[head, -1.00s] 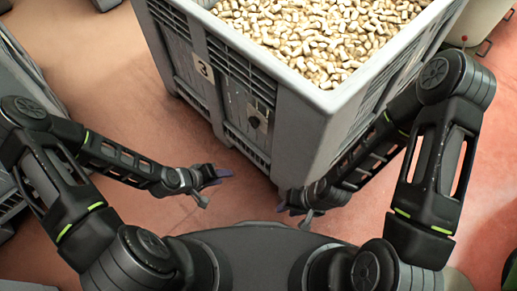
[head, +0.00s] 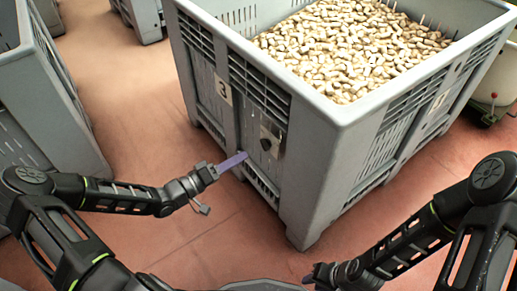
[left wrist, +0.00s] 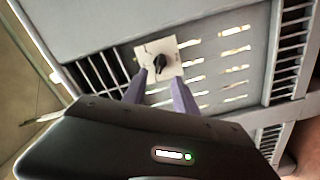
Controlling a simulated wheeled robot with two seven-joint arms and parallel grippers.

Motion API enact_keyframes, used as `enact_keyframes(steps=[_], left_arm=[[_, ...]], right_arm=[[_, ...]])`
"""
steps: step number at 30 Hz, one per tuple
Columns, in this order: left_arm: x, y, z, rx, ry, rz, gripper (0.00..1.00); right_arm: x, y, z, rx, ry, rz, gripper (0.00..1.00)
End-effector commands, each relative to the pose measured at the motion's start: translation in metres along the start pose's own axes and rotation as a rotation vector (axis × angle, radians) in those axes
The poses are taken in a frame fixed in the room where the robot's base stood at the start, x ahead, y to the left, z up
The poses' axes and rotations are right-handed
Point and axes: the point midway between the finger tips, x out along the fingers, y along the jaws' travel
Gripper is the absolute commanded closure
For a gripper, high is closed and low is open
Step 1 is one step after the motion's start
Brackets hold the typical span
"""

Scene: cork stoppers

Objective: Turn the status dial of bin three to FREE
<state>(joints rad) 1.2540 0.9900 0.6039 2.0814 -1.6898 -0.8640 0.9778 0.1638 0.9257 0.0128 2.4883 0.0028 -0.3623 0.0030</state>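Bin three is a grey slatted crate (head: 312,150) full of corks, with a "3" label (head: 223,91) on its left-facing side. The status dial (head: 266,144) is a dark knob on a small pale plate on that same side. In the left wrist view the black knob (left wrist: 160,63) stands on its pale plate (left wrist: 178,53); I cannot read its setting. My left gripper (head: 240,160) is close to the bin, just left of and below the dial. In the left wrist view its two purple fingers (left wrist: 158,91) are apart and empty, below the knob. My right gripper (head: 312,277) is low at the bottom, its fingers unclear.
Another grey bin (head: 60,100) stands at the left, and a further one (head: 140,18) is at the back. A pale container (head: 492,82) stands behind bin three at the right. Reddish floor (head: 135,110) is open between the bins.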

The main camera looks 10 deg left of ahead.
Motion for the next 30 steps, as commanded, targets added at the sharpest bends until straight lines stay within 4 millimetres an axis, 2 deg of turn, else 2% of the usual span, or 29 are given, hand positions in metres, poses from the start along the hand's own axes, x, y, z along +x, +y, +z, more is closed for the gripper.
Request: enact_keyframes(steps=[5, 15, 18, 28, 30], left_arm=[[0.013, -0.001, 0.001, 0.0, 0.0, 0.003, 0.65], [0.064, -0.001, 0.001, 0.0, 0.001, 0.002, 0.65], [0.073, -0.001, 0.001, 0.0, 0.001, 0.001, 0.65], [0.077, 0.0, 0.0, 0.001, 0.0, -0.001, 0.65], [0.077, 0.0, 0.0, 0.001, 0.0, -0.001, 0.7]], right_arm=[[0.003, 0.002, 0.0, 0.001, 0.001, 0.001, 0.7], [0.013, 0.008, -0.003, 0.005, 0.008, 0.004, 0.7], [0.014, 0.008, -0.004, 0.006, 0.009, 0.005, 0.7], [0.013, 0.009, -0.004, 0.006, 0.01, 0.005, 0.7], [0.013, 0.009, -0.004, 0.006, 0.01, 0.005, 0.7]])
